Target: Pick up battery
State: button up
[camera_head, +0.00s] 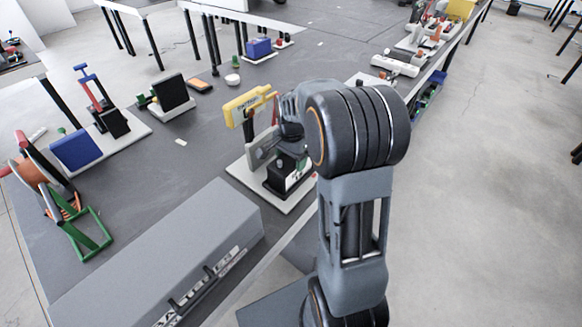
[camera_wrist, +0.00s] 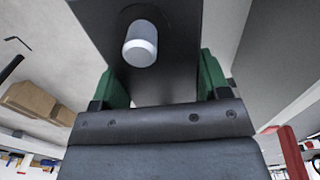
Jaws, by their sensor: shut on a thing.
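A black block with a pale round stub, which I take for the battery (camera_wrist: 178,28), fills the upper middle of the wrist view. My gripper (camera_wrist: 158,82) is shut on it, with a green finger against each side. In the head view my gripper (camera_head: 297,163) is low at a white base plate (camera_head: 241,171), mostly hidden behind my arm. A black piece (camera_head: 281,180) shows just below it there. Whether the battery touches its mount is hidden.
A yellow tool (camera_head: 246,104) stands upright at the back of the plate. A long grey case (camera_head: 165,262) lies in front left. Racks with a blue block (camera_head: 76,149) and a black block (camera_head: 171,91) stand farther left. Open grey table lies between.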

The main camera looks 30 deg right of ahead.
grip_shut()
jog(key=shift+w+r, duration=0.15)
jog(key=shift+r, duration=0.1)
